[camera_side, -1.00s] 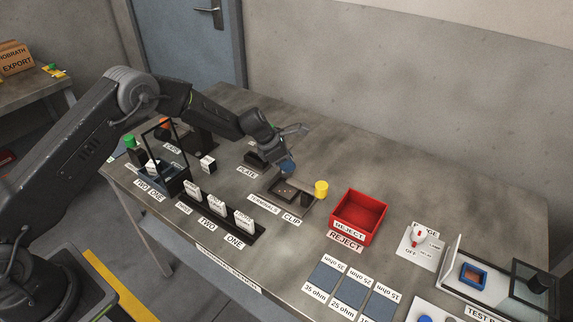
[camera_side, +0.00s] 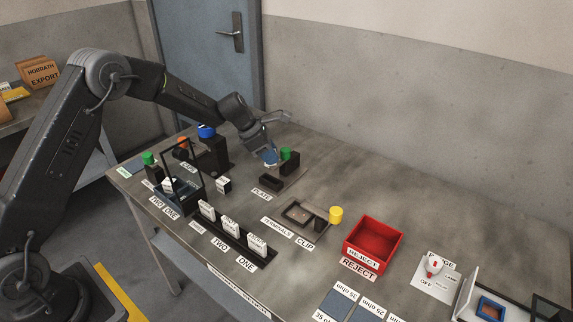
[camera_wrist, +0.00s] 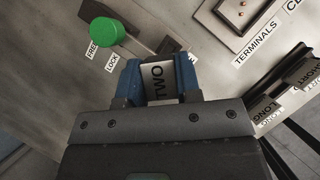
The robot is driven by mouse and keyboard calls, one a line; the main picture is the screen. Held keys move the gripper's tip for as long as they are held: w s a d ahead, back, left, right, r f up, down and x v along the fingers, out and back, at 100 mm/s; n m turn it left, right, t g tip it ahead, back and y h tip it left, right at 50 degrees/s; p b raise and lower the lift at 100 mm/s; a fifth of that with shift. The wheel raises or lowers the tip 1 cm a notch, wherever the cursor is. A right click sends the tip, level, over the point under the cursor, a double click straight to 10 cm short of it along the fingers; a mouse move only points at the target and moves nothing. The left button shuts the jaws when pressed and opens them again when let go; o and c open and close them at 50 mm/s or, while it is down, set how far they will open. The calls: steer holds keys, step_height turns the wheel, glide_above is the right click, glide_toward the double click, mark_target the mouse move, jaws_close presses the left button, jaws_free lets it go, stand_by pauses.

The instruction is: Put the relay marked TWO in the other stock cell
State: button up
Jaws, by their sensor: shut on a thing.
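My gripper (camera_wrist: 160,82) is shut on the relay marked TWO (camera_wrist: 158,72), a pale block between the blue fingertips; its black lettering reads sideways. In the side view my gripper (camera_side: 269,157) is close to the black plate fixture (camera_side: 272,183) and its green knob (camera_side: 286,153); I cannot tell whether the relay touches the fixture. A dark holder (camera_side: 178,196) with a raised black frame stands at the left, with labels TWO and ONE at its front and a white piece inside. I cannot tell which labelled places are the stock cells.
A black rack (camera_side: 257,252) holds several upright white-labelled pieces, with TWO and ONE labels in front. The terminals tray (camera_side: 304,214), a yellow knob (camera_side: 336,214) and a red reject bin (camera_side: 373,243) lie to the right. FREE and LOCK labels sit by the green knob (camera_wrist: 104,31).

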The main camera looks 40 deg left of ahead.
steer(key=shift+s+a+r, duration=0.2)
steer(key=shift+a+r, duration=0.1)
steer(key=shift+a, duration=0.15)
steer(key=shift+s+a+r, duration=0.15)
steer(key=shift+a+r, duration=0.1)
steer(key=shift+a, duration=0.15)
steer(key=s+r+m+g+y, duration=0.3)
steer(key=s+m, duration=0.4)
steer(key=m, duration=0.8)
steer(key=s+d+r+m+g+y, duration=0.1)
steer(key=s+r+m+g+y, duration=0.2)
steer(key=m, duration=1.2)
steer(key=s+r+g, duration=0.2)
steer(key=s+g, duration=0.1)
steer(key=g, duration=0.1)
steer(key=shift+s+r+m, duration=0.3)
steer(key=shift+s+r, duration=0.1)
steer(key=shift+d, duration=0.1)
